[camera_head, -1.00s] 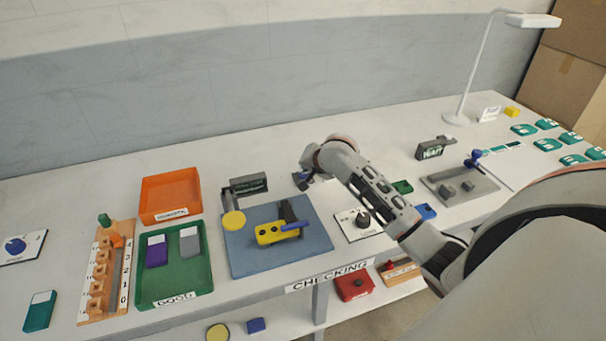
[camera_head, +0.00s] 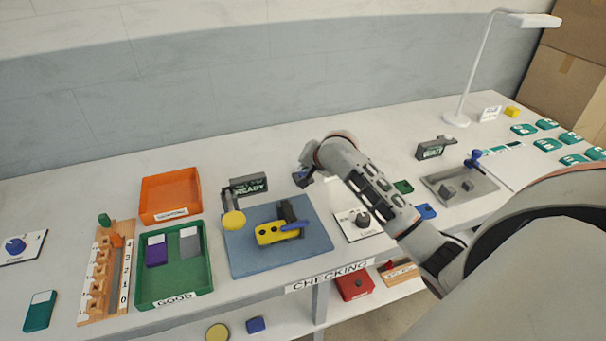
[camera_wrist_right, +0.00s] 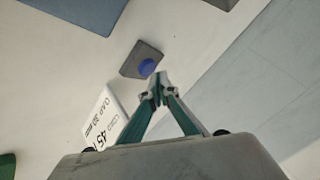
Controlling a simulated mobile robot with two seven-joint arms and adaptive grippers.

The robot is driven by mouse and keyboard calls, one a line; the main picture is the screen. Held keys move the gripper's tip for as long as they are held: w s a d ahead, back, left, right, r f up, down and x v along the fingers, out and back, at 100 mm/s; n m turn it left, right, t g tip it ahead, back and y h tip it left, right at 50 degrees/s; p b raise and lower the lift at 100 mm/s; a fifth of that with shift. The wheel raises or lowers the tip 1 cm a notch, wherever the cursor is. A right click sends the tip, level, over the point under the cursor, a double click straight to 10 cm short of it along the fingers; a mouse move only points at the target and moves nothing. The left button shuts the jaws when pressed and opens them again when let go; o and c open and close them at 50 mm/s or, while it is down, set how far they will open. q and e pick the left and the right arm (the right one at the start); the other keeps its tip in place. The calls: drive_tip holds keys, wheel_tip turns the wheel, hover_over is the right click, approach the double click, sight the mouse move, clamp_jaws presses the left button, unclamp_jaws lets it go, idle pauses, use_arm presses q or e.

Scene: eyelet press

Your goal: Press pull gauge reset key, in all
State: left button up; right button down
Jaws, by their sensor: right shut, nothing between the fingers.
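The reset key is a round blue button (camera_wrist_right: 147,68) on a small grey block in the right wrist view. My right gripper (camera_wrist_right: 157,88) is shut and empty, its fingertips close beside the button in that view; a small gap shows between them. In the head view my right gripper (camera_head: 303,179) is behind the blue mat, and the arm hides much of that spot. The pull gauge display (camera_head: 248,186) reads READY, behind the yellow and grey fixture (camera_head: 278,233). My left gripper is not in view.
A white printed card (camera_wrist_right: 103,115) lies near the key block. The blue mat (camera_head: 248,262) is left of my arm, with a green tray (camera_head: 207,284) and orange tray (camera_head: 170,182) further left. A dial plate (camera_head: 350,232) stands right of the mat.

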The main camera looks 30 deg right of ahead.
drive_tip(key=shift+r, duration=0.25)
drive_tip(key=shift+r, duration=2.5)
